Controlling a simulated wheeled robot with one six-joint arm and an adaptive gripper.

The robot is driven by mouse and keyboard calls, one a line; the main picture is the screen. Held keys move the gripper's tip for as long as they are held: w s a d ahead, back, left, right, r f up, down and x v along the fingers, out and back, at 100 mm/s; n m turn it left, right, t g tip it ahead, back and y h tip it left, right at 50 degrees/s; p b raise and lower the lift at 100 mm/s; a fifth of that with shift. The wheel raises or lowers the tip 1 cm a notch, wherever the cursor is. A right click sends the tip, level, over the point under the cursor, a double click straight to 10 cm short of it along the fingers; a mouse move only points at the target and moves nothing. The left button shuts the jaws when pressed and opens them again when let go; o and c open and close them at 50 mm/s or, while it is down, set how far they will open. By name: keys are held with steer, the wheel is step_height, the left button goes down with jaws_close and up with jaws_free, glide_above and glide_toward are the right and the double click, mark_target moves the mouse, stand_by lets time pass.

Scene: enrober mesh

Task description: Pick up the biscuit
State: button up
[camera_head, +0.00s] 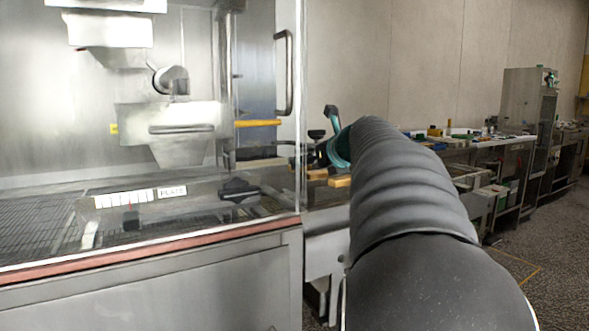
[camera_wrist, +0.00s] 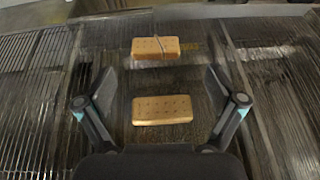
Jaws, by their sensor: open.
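In the wrist view a plain rectangular biscuit (camera_wrist: 162,110) with small holes lies flat, between and just ahead of the fingers of my gripper (camera_wrist: 161,92). The fingers are spread wide and hold nothing. A second biscuit (camera_wrist: 155,48) lies farther off and has a thin line across its top, perhaps a crack. In the head view my arm hides most of my gripper. Two small tan shapes, likely the biscuits (camera_head: 340,181), show just left of my arm.
Wire mesh (camera_wrist: 30,80) spreads on the left of the wrist view. A steel machine with a clear front panel (camera_head: 150,250) stands left of my arm. A bench (camera_head: 480,145) with several items runs along the wall at right.

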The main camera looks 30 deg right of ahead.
steer(key=x, duration=0.5)
steer(key=shift+w+a+r, duration=0.15)
steer(key=shift+a+r, duration=0.1)
steer(key=c, duration=1)
